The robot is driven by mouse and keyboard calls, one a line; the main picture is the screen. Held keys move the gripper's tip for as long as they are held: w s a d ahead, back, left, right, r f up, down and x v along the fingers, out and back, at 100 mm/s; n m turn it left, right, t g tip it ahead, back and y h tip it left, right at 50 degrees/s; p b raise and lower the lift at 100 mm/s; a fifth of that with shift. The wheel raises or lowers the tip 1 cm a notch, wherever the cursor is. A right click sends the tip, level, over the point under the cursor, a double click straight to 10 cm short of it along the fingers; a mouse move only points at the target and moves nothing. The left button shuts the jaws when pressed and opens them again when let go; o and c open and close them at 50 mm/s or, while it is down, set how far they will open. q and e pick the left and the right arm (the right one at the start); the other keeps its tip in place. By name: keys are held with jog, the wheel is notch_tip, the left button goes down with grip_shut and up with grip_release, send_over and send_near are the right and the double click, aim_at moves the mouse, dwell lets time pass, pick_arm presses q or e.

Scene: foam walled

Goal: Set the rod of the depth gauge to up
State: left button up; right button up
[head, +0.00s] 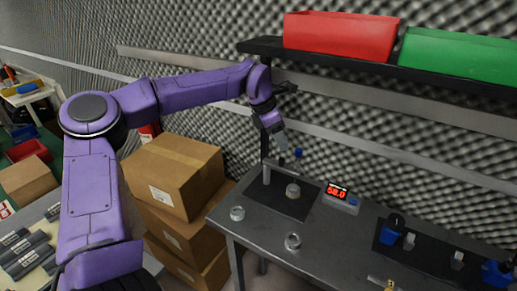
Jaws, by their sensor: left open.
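The depth gauge (266,170) stands on a dark mat at the back left of the grey table, with an upright post and a short horizontal arm. A small blue-topped part (298,153) shows at its back; I cannot clearly tell which part is the rod or how high it is. A grey readout box (342,198) beside it shows 58.0 in red. A round metal piece (292,190) sits on the mat near the gauge. My left gripper (282,138) is open, just above and behind the gauge arm, seemingly empty. My right gripper is out of view.
Two more round pieces (237,213) (293,241) lie on the table (255,240). A dark mat with blue-based items (390,232) is at the right. A shelf (420,72) with red and green bins hangs above. Stacked boxes (172,170) stand left. The table's front middle is mostly clear.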

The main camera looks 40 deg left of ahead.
pick_arm(q)
jog(key=s+a+b, duration=0.1)
jog(key=s+a, duration=0.3)
jog(key=s, duration=0.2)
jog(key=shift+a+b, duration=0.2)
jog(key=shift+b, duration=0.2)
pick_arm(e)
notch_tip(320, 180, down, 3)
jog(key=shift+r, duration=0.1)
pick_arm(q)
jog(key=shift+a+f, duration=0.1)
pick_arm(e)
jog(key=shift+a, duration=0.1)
